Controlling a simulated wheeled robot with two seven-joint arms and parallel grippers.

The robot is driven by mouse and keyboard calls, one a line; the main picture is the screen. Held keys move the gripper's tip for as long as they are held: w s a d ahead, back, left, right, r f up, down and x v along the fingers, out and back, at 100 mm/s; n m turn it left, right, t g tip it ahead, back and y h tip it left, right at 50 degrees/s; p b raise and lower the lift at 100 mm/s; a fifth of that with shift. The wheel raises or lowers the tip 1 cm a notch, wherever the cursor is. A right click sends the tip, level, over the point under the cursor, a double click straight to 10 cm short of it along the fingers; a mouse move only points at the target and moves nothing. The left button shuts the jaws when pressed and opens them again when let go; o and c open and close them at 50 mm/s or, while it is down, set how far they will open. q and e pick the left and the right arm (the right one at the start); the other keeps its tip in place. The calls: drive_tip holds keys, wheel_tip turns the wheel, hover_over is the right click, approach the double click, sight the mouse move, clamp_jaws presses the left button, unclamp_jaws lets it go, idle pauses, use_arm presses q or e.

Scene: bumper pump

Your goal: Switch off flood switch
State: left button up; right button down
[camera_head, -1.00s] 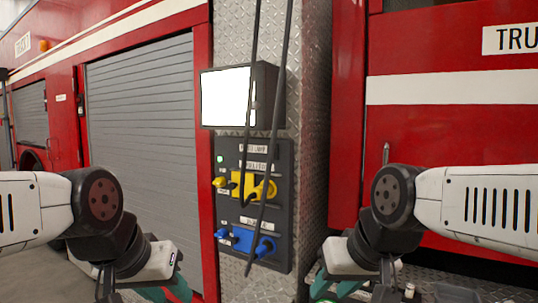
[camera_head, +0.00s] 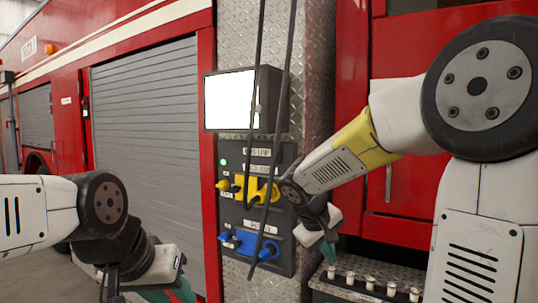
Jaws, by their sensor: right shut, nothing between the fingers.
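A dark control panel (camera_head: 284,222) is on the diamond-plate column, with a green light (camera_head: 223,162), yellow handles (camera_head: 255,187) and blue handles (camera_head: 247,239). Its small labels are too blurred to read surely. A row of pale switch-like knobs (camera_head: 368,283) stands on a low box at lower right. I cannot tell which control is the flood switch. My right gripper (camera_head: 329,252) is shut and empty, beside the panel's lower right edge and above the left end of the knob row. My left gripper (camera_head: 176,293) is at the bottom edge, partly cut off, away from the panel.
A bright white screen (camera_head: 229,100) is above the panel. Black cables (camera_head: 272,130) hang in front of the screen and panel. A grey roller shutter (camera_head: 147,150) is at left and a red truck door with a handle (camera_head: 388,183) is at right.

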sight(276, 150)
drive_tip(key=w+a+r+n+t+h, duration=0.3)
drive_tip(key=w+a+r+t+h, duration=0.2)
drive_tip(key=w+a+r, duration=0.5)
drive_tip(key=w+a+r+n+t+h, duration=0.1)
drive_tip(key=w+a+r+n+t, duration=0.1)
drive_tip(key=a+r+t, duration=0.4)
drive_tip(key=a+r+n, duration=0.1)
drive_tip(key=a+r, duration=0.3)
drive_tip(key=shift+w+a+r, duration=0.2)
drive_tip(key=shift+a+r, duration=0.1)
drive_tip(key=shift+a, duration=0.1)
drive_tip(key=x, duration=1.4)
drive_tip(key=shift+r, duration=0.25)
drive_tip(key=shift+w+d+r, duration=0.1)
drive_tip(key=shift+w+d, duration=0.05)
